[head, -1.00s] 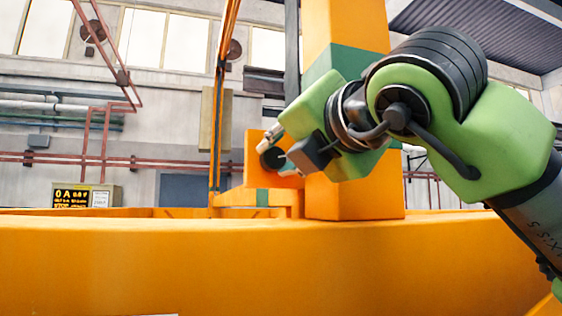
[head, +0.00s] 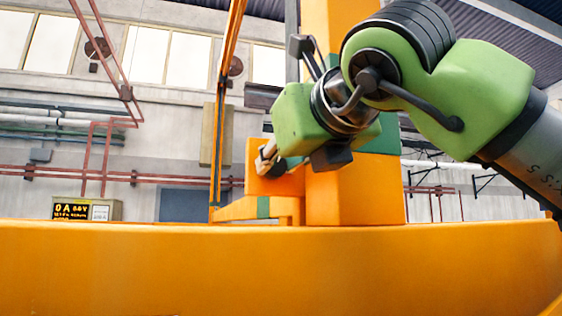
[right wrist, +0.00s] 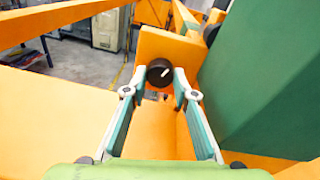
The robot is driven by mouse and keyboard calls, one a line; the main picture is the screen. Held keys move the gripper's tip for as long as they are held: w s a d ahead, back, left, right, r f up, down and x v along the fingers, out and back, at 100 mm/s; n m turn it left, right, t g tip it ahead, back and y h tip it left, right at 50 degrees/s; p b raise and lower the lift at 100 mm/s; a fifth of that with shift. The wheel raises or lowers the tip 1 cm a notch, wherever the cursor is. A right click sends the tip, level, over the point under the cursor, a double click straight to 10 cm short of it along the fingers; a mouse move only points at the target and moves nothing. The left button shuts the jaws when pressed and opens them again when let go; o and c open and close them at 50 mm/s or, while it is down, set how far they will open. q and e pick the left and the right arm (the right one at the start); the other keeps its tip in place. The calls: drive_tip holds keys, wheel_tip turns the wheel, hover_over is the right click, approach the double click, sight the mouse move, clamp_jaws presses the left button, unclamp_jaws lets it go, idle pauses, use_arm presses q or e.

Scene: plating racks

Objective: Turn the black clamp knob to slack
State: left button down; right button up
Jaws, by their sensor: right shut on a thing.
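The black clamp knob (right wrist: 159,72) is round with a short white mark that slants to the upper right in the right wrist view. It sits on the face of an orange upright plate (right wrist: 178,46). In the head view the knob (head: 280,168) is partly hidden by my gripper. My right gripper (right wrist: 160,75) has one fingertip on each side of the knob and is shut on it. In the head view this gripper (head: 268,160) reaches in from the right. My left gripper is in neither current view.
A thick orange beam (head: 250,265) crosses the front of the head view. An orange post (head: 352,197) with a green band stands right of the knob, and a large green surface (right wrist: 265,80) lies close to the right finger. A display box (head: 86,209) is far left.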

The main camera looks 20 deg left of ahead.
drive_tip(key=n+h, duration=0.1)
drive_tip(key=n, duration=0.3)
drive_tip(key=shift+a+t, duration=0.1)
drive_tip(key=shift+t, duration=0.2)
idle(0.4)
drive_tip(key=o, duration=1.1)
drive_tip(key=shift+s, duration=0.1)
drive_tip(key=v, duration=1.2)
